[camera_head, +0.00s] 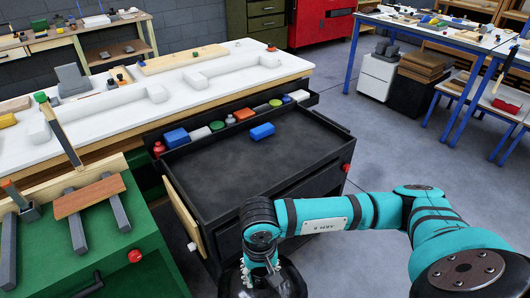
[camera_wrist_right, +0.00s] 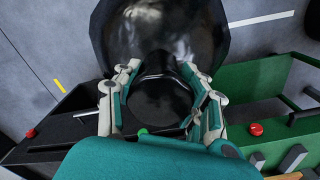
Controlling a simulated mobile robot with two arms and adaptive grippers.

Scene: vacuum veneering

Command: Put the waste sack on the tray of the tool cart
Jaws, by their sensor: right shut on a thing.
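The waste sack (camera_wrist_right: 165,35) is glossy black. In the right wrist view its narrow neck sits between the fingers of my right gripper (camera_wrist_right: 160,100), and its wide body spreads beyond them. In the head view my right gripper (camera_head: 262,268) is at the bottom edge, in front of the tool cart, with part of the black sack (camera_head: 285,282) below it. The tool cart's black tray (camera_head: 240,175) lies beyond the gripper and is mostly bare. My left gripper is in neither view.
A blue box (camera_head: 262,131) lies on the tray's far part. A rear shelf (camera_head: 312,97) holds several small coloured items. A wooden board (camera_head: 184,215) leans on the cart's left side. A green bench (camera_head: 90,240) with clamps stands left, and a white-topped bench (camera_head: 215,85) behind.

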